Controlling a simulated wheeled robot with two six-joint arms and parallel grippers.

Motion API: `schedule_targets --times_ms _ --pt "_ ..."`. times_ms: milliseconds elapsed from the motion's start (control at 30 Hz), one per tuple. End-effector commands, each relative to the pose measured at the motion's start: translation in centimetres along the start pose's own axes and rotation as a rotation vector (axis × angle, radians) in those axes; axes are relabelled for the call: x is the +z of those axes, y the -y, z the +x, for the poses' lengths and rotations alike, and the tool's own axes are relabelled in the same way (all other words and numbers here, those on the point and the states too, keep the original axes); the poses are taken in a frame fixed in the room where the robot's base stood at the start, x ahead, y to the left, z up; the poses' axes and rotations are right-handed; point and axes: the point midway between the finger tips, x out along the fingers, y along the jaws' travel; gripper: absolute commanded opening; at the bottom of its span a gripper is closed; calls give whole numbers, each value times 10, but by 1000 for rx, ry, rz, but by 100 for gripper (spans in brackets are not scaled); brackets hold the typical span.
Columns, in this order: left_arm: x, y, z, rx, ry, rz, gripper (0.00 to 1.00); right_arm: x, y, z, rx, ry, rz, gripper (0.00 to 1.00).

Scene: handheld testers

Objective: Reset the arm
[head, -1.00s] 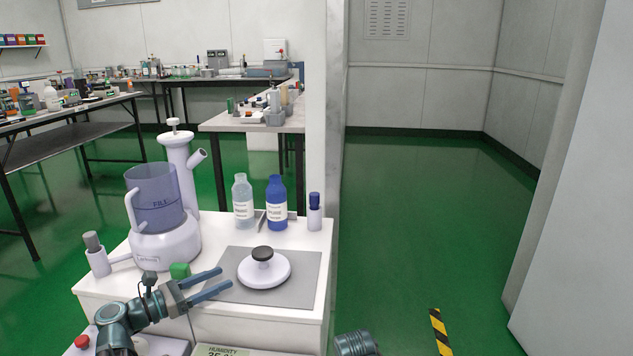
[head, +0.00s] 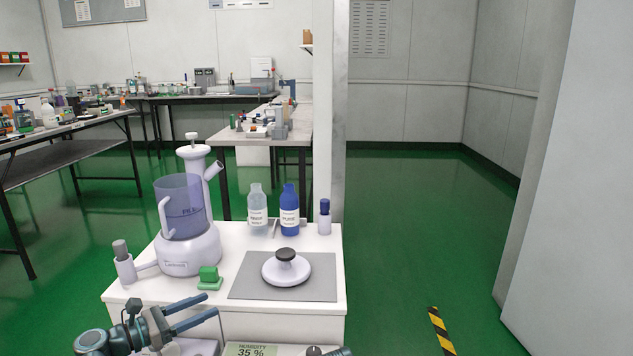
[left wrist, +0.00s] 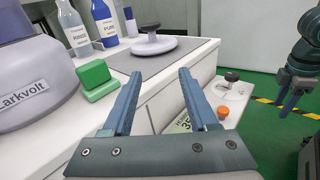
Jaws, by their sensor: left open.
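My left gripper (head: 209,306) is open and empty, in front of the white cart's (head: 290,238) near edge, below the green block (head: 208,275). In the left wrist view its two blue fingers (left wrist: 160,75) stand apart with nothing between the tips. The green block (left wrist: 96,78) lies left of them on the cart top, apart from the fingers. My right gripper (left wrist: 288,98) shows at the right edge of the left wrist view, away from the cart; its jaw opening is unclear. In the head view only a bit of my right arm shows at the bottom edge.
A white device with a translucent blue jug (head: 182,207), a clear bottle (head: 258,212), a blue bottle (head: 289,212) and a white disc with a black knob (head: 286,268) on a grey mat (head: 322,286) stand on the cart.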

Motion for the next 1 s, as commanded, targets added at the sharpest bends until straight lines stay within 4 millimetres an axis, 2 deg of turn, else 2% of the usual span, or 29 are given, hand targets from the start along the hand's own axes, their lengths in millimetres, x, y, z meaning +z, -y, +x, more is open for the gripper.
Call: schedule_targets --times_ms 267,467,567,767,900,1000 --pt "-8 34 31 -107 -120 151 59 1 -2 -18 0 1 -2 50" --pt "-20 74 60 -255 -248 345 59 2 -4 -36 0 1 -3 50" --pt "-28 102 73 -367 -323 481 59 3 -5 -49 1 2 -4 50" --pt "-43 177 91 -746 -485 898 59 5 -9 -88 1 3 -7 50" --pt "-49 222 84 -1102 -555 1245 59 7 -12 -117 2 4 -9 50" --pt "-48 240 75 -1334 -569 1446 59 8 -14 -132 2 4 -10 50"
